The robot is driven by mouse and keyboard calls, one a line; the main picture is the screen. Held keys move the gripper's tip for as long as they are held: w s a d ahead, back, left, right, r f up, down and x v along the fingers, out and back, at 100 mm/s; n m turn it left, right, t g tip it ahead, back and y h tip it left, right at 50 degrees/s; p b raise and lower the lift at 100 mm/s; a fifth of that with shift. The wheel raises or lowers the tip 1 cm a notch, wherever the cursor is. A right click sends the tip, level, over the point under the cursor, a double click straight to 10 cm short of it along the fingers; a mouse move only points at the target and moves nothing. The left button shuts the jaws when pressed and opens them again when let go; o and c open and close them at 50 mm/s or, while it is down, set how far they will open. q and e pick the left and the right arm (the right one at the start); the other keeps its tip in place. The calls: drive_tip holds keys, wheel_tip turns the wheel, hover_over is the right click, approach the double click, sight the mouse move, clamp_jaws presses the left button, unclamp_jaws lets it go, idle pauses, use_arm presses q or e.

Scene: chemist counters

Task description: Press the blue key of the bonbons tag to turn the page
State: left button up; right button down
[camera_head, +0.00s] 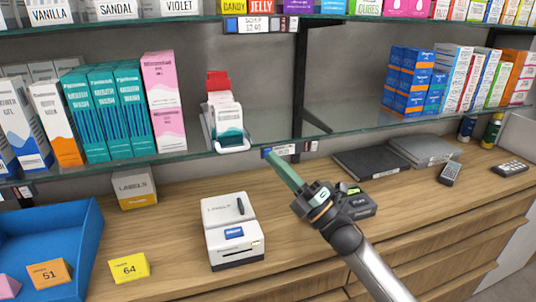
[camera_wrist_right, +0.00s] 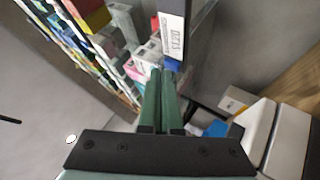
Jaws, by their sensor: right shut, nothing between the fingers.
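A white shelf tag (camera_head: 285,150) sits on the front edge of the lower glass shelf; its print is too small to read. In the right wrist view the tag (camera_wrist_right: 172,22) appears turned sideways and its name is not clearly legible. Its blue key (camera_wrist_right: 173,63) is at the end by my fingertips. My right gripper (camera_head: 268,154) is shut and empty, its green fingers reaching up to the tag's left end. It also shows in the wrist view (camera_wrist_right: 167,74). The tips are at the blue key; I cannot tell whether they touch. My left gripper is out of view.
Another tag (camera_head: 255,25) is on the upper shelf edge.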

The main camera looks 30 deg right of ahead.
drive_tip(key=shift+w+d, duration=0.1)
drive_tip(key=shift+w, duration=0.35)
idle(0.4)
drive_tip(key=shift+s, duration=0.1)
drive_tip(key=shift+s+a, duration=0.2)
drive_tip(key=shift+s, duration=0.6)
drive_tip(key=s, duration=0.2)
drive_tip(key=s+a+p, duration=0.1)
drive_tip(key=s, duration=0.2)
drive_tip(key=shift+a, duration=0.1)
idle(1.0)
